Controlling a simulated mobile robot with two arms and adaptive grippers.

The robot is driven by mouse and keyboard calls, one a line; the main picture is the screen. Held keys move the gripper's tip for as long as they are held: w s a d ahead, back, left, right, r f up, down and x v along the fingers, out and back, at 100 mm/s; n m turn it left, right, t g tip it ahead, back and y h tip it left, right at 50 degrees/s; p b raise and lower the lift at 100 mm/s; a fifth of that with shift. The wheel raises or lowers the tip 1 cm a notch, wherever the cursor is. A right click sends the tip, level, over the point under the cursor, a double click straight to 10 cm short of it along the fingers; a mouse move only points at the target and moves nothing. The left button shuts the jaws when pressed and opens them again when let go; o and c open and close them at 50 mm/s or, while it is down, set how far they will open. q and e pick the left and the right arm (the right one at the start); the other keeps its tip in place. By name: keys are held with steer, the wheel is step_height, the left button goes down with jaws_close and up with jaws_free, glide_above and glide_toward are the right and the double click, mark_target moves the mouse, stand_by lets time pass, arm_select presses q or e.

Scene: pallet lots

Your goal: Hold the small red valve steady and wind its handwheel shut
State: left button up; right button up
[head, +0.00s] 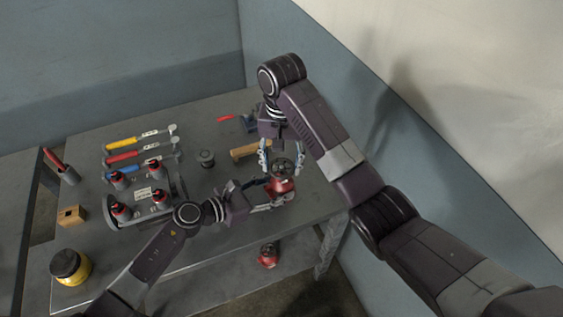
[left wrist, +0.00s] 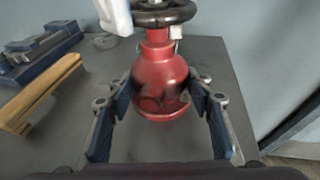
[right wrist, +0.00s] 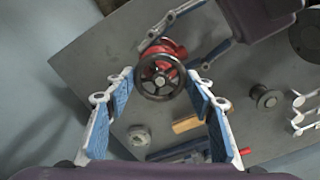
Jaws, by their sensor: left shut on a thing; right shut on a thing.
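The small red valve (head: 280,187) stands upright near the right front of the grey table, its dark handwheel (head: 282,168) on top. My left gripper (head: 268,197) comes in from the left, its fingers shut on the round red body (left wrist: 160,80), one on each side. The wheel rim (left wrist: 165,15) shows above them. My right gripper (head: 281,157) reaches down from above and is shut on the handwheel, with a fingertip on either side of the rim. The spokes and hub show in the right wrist view (right wrist: 160,75). How firmly the fingertips press cannot be seen.
A wooden bar (head: 245,150) and a grey round part (head: 207,158) lie left of the valve. A tray (head: 175,188) of red-capped bottles and several handled tools (head: 122,143) are farther left. Another red valve (head: 268,255) is below the tabletop. A wall stands close on the right.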

mark_target(282, 167)
steer(key=shift+d+m, duration=0.1)
steer(key=shift+m, duration=1.1)
steer(key=o, duration=1.2)
steer(key=shift+c, duration=0.2)
steer(key=shift+r, duration=0.1)
steer(key=shift+w+r, duration=0.2)
steer(key=shift+r, duration=0.7)
steer(key=shift+s+r, duration=0.1)
steer(key=shift+r, duration=0.2)
step_height(282, 167, up, 10)
steer(key=shift+f, duration=0.25)
